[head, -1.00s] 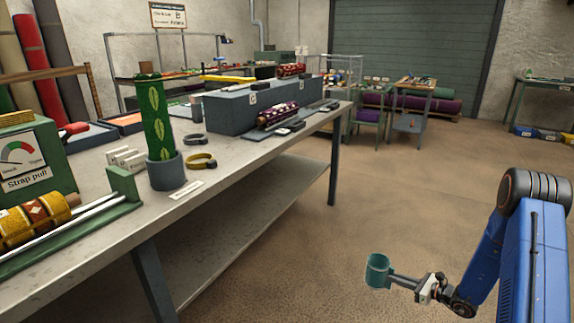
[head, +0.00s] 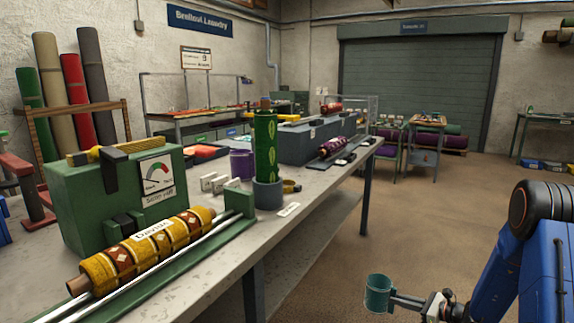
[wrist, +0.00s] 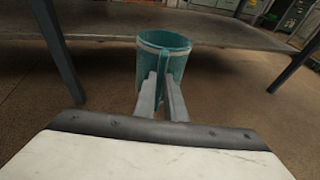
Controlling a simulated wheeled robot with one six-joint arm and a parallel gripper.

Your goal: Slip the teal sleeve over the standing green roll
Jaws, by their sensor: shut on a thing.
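The teal sleeve (head: 377,293) is a short open tube, held upright in my gripper (head: 396,298) over the floor, right of the workbench. In the wrist view, the two fingers of my gripper (wrist: 161,95) are shut on the near wall of the teal sleeve (wrist: 178,64). The green roll (head: 265,145) has a leaf pattern and stands upright in a grey round holder (head: 267,194) on the bench.
The workbench (head: 204,262) carries a green gauge box (head: 90,200), a yellow patterned roll (head: 140,250) on rails, a purple container (head: 242,164) and small white cards (head: 288,209) near the holder. A bench leg (head: 254,290) stands at the front edge. The floor to the right is open.

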